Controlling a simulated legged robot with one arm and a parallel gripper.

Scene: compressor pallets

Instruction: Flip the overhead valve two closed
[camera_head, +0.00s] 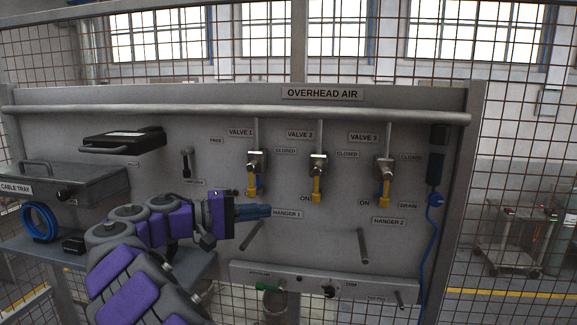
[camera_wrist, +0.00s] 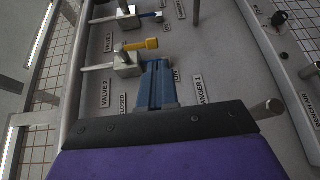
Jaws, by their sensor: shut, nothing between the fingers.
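Valve two (camera_head: 318,162) is on the grey panel under the "VALVE 2" label. Its yellow handle (camera_head: 317,190) hangs straight down beside an "ON" label; a "CLOSED" label (camera_head: 347,154) is at its upper right. My gripper (camera_head: 270,210) points right, its blue fingers shut and empty, below valve one and left of valve two's handle, apart from it in this view. In the wrist view, the shut fingers (camera_wrist: 157,66) point up, with valve two's yellow handle (camera_wrist: 140,45) just beyond their tips. Whether they touch there is hard to tell.
Valve one (camera_head: 256,165) is just above my gripper and valve three (camera_head: 384,170) is to the right. Hanger pegs (camera_head: 252,235) (camera_head: 362,246) stick out below. A black case (camera_head: 123,139) and a cable tray (camera_head: 85,188) are at the left. A blue hose (camera_head: 433,245) hangs at the right.

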